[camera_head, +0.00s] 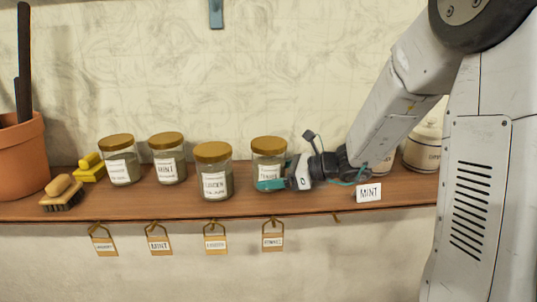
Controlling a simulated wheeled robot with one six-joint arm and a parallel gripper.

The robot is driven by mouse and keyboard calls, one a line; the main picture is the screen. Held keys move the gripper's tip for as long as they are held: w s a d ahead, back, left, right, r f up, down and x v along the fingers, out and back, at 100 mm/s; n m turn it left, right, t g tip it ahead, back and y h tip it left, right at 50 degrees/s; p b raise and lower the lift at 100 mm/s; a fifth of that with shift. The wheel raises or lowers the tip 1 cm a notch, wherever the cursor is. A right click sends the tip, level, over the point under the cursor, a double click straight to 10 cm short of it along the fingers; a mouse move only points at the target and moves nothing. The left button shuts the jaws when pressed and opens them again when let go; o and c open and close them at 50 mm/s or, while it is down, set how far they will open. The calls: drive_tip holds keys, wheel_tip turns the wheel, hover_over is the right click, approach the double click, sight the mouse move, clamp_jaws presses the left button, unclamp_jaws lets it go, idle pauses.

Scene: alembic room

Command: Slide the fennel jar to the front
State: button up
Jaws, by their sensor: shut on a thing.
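The jar that I take to be the fennel jar (268,148) is glass with a gold-brown lid and stands upright on the wooden shelf (120,200), the rightmost of the row of jars. Its white label is partly covered and too small to read surely. My gripper (270,184) reaches in from the right, its teal fingers shut on the lower part of this jar. The far finger is hidden. The jar's base is close to the shelf, a little behind the front edge.
To the left stand a jar (213,172) nearer the front edge, a mint jar (168,160) and another jar (119,160). Tags hang below, including one (272,242) under the held jar. A brush (62,194) and terracotta pot (22,155) are left; a ceramic pot (424,145) is right.

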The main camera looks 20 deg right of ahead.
sight(306, 206)
drive_tip(key=shift+s+a, duration=0.2)
drive_tip(key=shift+s, duration=0.5)
drive_tip(key=shift+s+a, duration=0.15)
drive_tip(key=shift+s, duration=0.5)
drive_tip(key=o, duration=0.7)
drive_tip(key=shift+o, duration=0.2)
drive_tip(key=shift+v, duration=3.95)
drive_tip(key=shift+a+n, duration=0.1)
drive_tip(key=shift+n, duration=0.2)
drive_tip(key=s+n+g, duration=0.1)
drive_tip(key=s+f+n+g, duration=0.1)
drive_tip(key=s+a+f+n+g, duration=0.1)
drive_tip(key=s, duration=0.1)
drive_tip(key=shift+f+n+h, duration=0.2)
drive_tip(key=shift+n+h, duration=0.1)
drive_tip(key=shift+n, duration=0.1)
drive_tip(key=s+r+n+g+h, duration=0.2)
drive_tip(key=s+n+h, duration=0.3)
drive_tip(key=s+n, duration=0.5)
drive_tip(key=s+r+n+g+h, duration=0.1)
drive_tip(key=s+r+n+h, duration=0.1)
drive_tip(key=s+n+h, duration=0.4)
drive_tip(key=s+n, duration=0.4)
drive_tip(key=s, duration=0.1)
drive_tip(key=shift+a+r+g+h, duration=0.3)
drive_tip(key=shift+a+r+g, duration=0.05)
drive_tip(key=shift+g, duration=0.05)
